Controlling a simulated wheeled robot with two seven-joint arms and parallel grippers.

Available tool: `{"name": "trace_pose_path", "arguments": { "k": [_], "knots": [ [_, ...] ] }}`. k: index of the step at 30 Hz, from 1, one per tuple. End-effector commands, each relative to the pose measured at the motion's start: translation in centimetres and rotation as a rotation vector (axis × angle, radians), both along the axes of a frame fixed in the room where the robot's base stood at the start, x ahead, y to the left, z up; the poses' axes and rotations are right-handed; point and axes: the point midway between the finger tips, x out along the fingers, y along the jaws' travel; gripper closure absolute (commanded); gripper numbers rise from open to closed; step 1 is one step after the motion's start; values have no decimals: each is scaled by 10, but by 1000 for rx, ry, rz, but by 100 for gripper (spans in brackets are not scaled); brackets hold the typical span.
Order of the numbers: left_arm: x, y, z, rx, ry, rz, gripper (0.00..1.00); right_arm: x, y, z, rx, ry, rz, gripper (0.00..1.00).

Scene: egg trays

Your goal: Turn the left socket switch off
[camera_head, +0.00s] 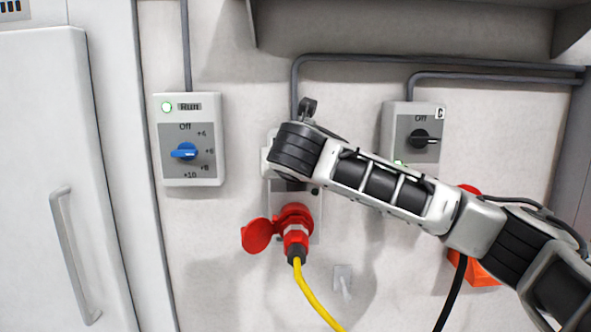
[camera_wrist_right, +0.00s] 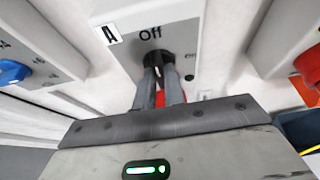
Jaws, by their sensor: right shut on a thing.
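The left socket box (camera_head: 316,228), with a red plug and yellow cable at its foot, is mostly covered by my right arm in the head view. In the right wrist view the box (camera_wrist_right: 188,28) bears the label A, "Off" above its black switch knob (camera_wrist_right: 155,58) and "On" to the right. My right gripper (camera_wrist_right: 160,76) is shut on this knob, one finger on each side. The knob's pointer is partly hidden by the fingers, so I cannot tell its exact setting. My left gripper is not in view.
A grey control box (camera_head: 192,138) with a blue dial and lit green lamp is on the left. A second socket box (camera_head: 397,122), its black knob showing, is on the right behind my arm. A white cabinet (camera_head: 45,160) stands far left. Conduits (camera_head: 430,62) run above.

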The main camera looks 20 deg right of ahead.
Motion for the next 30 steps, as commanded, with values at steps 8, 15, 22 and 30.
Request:
{"name": "trace_pose_path", "arguments": {
  "k": [8,15,22,30],
  "knots": [
    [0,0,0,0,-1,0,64,0,0,0,-1,0,0,67],
    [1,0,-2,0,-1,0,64,-8,3,3,0,-1,2,67],
    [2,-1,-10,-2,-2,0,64,-49,15,20,0,-5,5,67],
    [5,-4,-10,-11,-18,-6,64,-106,32,45,-1,-4,4,67]
  ]
}}
